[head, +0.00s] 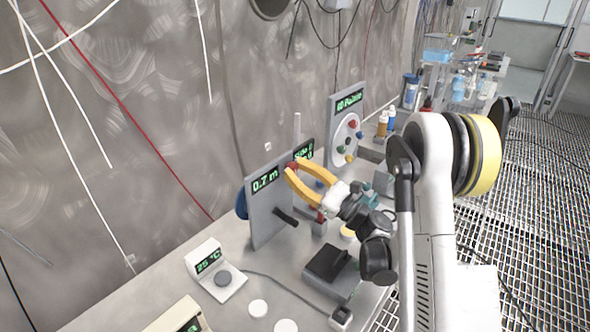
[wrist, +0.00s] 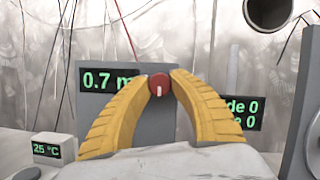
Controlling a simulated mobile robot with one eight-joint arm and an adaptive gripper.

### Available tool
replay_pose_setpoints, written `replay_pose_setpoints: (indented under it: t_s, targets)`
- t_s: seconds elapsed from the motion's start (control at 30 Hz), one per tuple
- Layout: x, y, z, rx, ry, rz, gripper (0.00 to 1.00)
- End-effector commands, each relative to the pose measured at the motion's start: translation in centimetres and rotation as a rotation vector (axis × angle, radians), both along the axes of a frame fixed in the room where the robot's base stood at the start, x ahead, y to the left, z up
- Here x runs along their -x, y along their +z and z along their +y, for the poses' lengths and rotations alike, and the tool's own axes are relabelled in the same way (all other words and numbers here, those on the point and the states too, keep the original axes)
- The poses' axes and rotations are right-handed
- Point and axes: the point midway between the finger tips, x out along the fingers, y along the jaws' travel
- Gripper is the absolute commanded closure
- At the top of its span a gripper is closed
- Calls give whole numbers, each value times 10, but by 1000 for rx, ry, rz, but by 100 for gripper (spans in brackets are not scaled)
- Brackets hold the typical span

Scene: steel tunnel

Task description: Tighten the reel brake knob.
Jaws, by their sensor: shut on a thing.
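The reel brake knob (wrist: 159,85) is a small red knob with a white mark pointing down in the wrist view. It sits at the right upper part of a grey upright panel (wrist: 100,105) with a green "0.7 m" readout. The same panel (head: 266,220) stands on the bench in the head view, with a blue reel edge (head: 241,204) behind it and a dark crank handle in front. My gripper (wrist: 159,82) has two yellow curved fingers, shut on the knob from left and right. In the head view my gripper (head: 291,170) largely hides the knob.
A dark display (head: 304,151) stands just behind the fingers. A taller panel (head: 346,128) with a white dial and coloured knobs is farther back. A 25 °C box (head: 215,268), white discs (head: 258,308) and a dark-topped block (head: 330,268) occupy the near bench.

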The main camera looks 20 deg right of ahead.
Motion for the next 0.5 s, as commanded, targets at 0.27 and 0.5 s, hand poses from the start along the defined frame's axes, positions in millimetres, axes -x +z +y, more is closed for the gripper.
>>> replay_pose_setpoints:
  t_s: [0.27, 0.5]
  targets:
    - [0, 2, 0, -36, 1, 22, 100]
    - [0, 2, 0, -38, 1, 24, 100]
